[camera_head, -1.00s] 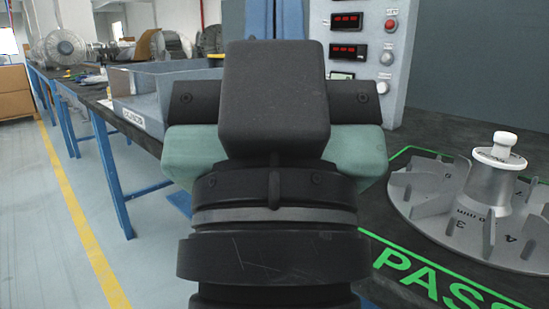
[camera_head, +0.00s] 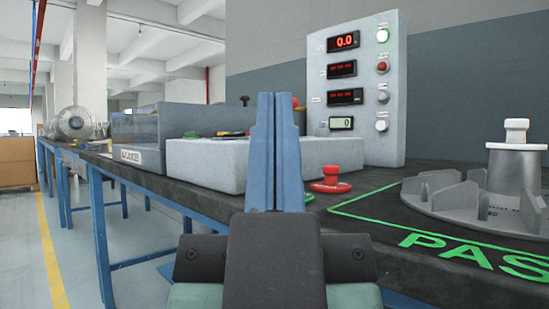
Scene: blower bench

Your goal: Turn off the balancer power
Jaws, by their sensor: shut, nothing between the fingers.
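The balancer's light grey control panel (camera_head: 362,150) stands upright at the back, right of centre. It has red displays, one reading 0.0 (camera_head: 344,41), and a small display (camera_head: 341,123) reading 0. Which one is the power control I cannot tell, as the labels are too small. My gripper (camera_head: 275,97) points up with its blue fingers shut and empty. It appears left of the panel, apart from the buttons, and hides part of the grey box behind.
A low grey box (camera_head: 207,162) lies on the dark bench behind my fingers. A red knob (camera_head: 330,182) stands to their right. A bladed impeller (camera_head: 480,195) with a white-topped hub (camera_head: 515,160) sits by green PASS lettering (camera_head: 470,252). A labelled bin (camera_head: 135,153) is left.

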